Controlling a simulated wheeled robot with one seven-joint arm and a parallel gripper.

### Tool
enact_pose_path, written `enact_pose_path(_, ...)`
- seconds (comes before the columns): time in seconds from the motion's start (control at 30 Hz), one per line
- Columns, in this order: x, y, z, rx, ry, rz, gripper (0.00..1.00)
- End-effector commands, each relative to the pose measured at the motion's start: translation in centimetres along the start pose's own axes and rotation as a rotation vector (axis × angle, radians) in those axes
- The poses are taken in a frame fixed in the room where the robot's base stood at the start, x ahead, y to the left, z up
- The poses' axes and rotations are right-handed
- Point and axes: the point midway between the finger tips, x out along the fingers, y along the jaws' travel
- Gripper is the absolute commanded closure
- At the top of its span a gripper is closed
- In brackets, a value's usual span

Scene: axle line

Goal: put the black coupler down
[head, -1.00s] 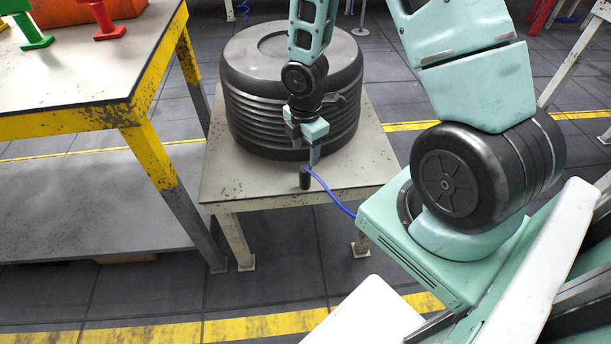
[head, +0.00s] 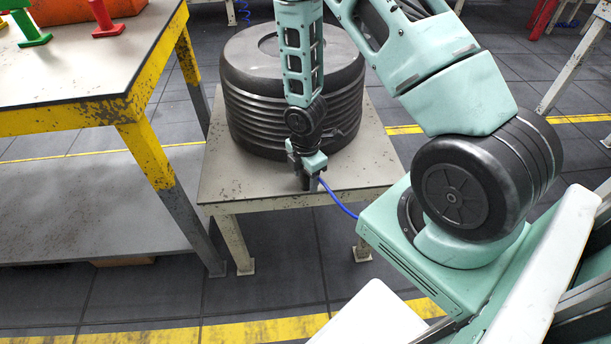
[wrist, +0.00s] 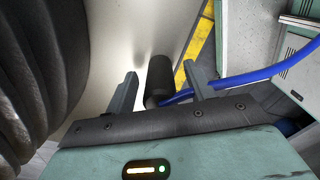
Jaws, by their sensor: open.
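The black coupler (wrist: 159,82) is a short dark cylinder at the end of a blue hose (wrist: 250,77). In the wrist view it lies between the two fingers of my gripper (wrist: 161,72), with gaps on both sides. My gripper is open and holds nothing. In the head view my gripper (head: 310,184) is low over the front part of a small pale table (head: 240,188), and it mostly hides the coupler. The blue hose (head: 335,200) runs from there to the right over the table's front edge.
A large black ribbed drum-like part (head: 245,105) stands on the table right behind my gripper, also close on the left in the wrist view (wrist: 35,75). A yellow-edged workbench (head: 75,80) stands to the left. The small table's front left is clear.

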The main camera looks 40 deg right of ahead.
Motion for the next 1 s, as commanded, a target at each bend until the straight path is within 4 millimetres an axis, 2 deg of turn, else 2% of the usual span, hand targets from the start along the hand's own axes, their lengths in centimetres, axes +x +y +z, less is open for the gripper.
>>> enact_pose_path(0.07,0.0,0.0,0.0,0.000,0.000,0.000,0.46)
enact_pose_path(0.17,-0.1,0.0,0.0,0.000,0.000,0.000,0.71)
enact_pose_path(0.2,-0.1,0.0,0.0,0.000,0.000,0.000,0.83)
enact_pose_path(0.27,-0.1,0.0,0.0,0.000,0.000,0.000,0.97)
enact_pose_path(0.53,-0.2,0.0,0.0,0.000,0.000,0.000,1.00)
enact_pose_path(0.63,-1.0,0.1,0.0,0.000,0.000,0.002,1.00)
enact_pose_path(1.0,-8.0,0.1,0.1,0.001,0.000,0.004,1.00)
